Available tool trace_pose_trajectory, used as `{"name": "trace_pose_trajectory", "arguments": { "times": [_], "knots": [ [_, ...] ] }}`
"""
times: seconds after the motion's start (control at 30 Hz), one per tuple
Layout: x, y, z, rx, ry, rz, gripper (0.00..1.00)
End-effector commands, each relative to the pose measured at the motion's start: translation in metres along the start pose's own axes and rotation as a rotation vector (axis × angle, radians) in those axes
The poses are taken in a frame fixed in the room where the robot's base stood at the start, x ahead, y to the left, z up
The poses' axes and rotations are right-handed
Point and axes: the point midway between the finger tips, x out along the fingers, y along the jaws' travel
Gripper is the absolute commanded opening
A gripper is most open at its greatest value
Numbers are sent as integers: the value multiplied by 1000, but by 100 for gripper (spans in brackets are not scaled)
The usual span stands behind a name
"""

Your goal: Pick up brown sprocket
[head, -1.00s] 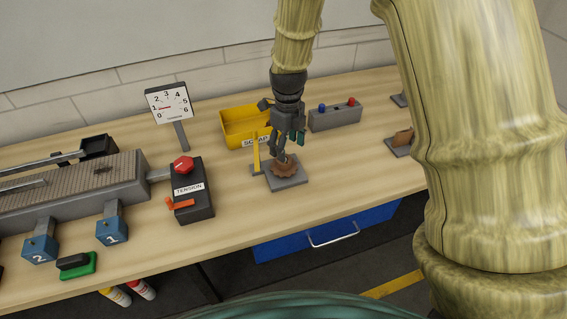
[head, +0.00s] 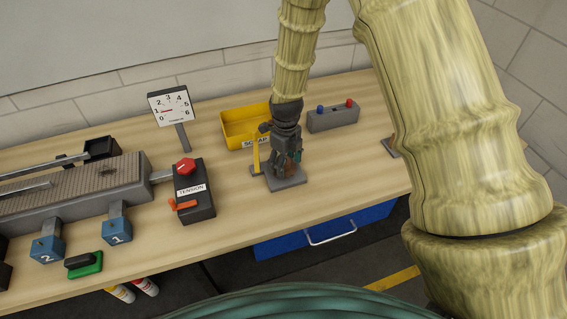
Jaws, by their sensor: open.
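In the head view, the brown sprocket (head: 293,168) sits at a grey square base (head: 290,183) on the wooden bench, right of a yellow upright post. It is mostly hidden behind my gripper, and only a small brown patch shows. My gripper (head: 284,170) points down over the base, with its fingers low around or beside the sprocket. I cannot tell whether the fingers touch it. The gripper is open.
A yellow scrap bin (head: 243,124) and a grey box with blue and red knobs (head: 333,116) stand behind. The tension control box (head: 191,191) and conveyor (head: 75,190) are to the left. The yellow post (head: 256,157) is close beside my gripper.

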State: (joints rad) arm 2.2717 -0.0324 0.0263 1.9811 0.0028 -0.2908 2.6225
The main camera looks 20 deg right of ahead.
Motion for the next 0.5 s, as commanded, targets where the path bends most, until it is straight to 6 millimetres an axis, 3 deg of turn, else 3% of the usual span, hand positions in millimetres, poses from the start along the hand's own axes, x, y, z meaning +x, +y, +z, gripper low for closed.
{"name": "trace_pose_trajectory", "arguments": {
  "times": [0.33,0.5],
  "knots": [
    [4,0,0,0,-1,0,64],
    [4,0,0,0,-1,0,35]
  ]
}}
